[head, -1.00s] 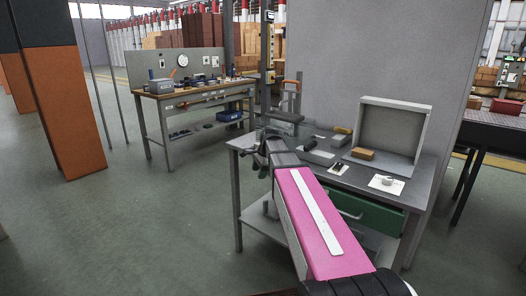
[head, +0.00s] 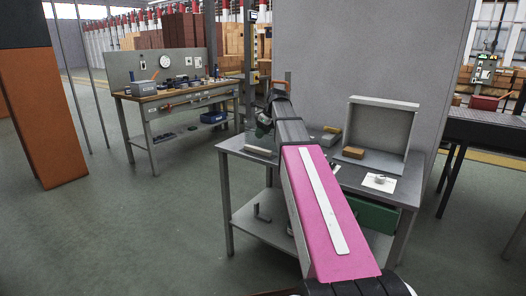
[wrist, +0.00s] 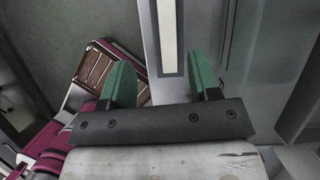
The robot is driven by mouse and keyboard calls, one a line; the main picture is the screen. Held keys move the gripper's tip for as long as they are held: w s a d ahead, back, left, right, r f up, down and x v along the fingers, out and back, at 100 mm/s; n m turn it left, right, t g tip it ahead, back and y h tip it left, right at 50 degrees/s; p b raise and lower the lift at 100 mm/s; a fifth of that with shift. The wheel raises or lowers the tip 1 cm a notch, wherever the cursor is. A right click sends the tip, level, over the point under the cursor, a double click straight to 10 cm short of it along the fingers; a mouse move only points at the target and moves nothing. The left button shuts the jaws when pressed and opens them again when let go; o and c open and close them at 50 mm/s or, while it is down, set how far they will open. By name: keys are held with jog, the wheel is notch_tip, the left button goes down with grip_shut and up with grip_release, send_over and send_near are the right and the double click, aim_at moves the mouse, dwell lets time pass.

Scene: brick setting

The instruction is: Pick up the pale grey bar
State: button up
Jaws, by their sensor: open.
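The pale grey bar (head: 258,151) lies near the left end of the grey workbench (head: 232,146), to the left of my arm. In the wrist view, a pale strip that looks like this bar (wrist: 167,38) runs up from between the fingers to the top edge. My gripper (wrist: 162,76) has two green fingers spread apart with nothing between them. In the head view my gripper (head: 263,128) is above the bench's back left part, seen from behind and partly hidden by my arm. The gap between fingers and bar is hard to judge.
A green drawer (head: 375,215) hangs beneath. A second workbench (head: 170,95) stands behind left.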

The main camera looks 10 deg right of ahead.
aim_at(258, 148)
jog(key=shift+m, duration=0.5)
jog(key=x, duration=0.9)
jog(key=shift+w+d+f, duration=0.3)
jog(key=shift+w+f, duration=0.05)
jog(key=shift+w, duration=0.05)
jog(key=c, duration=1)
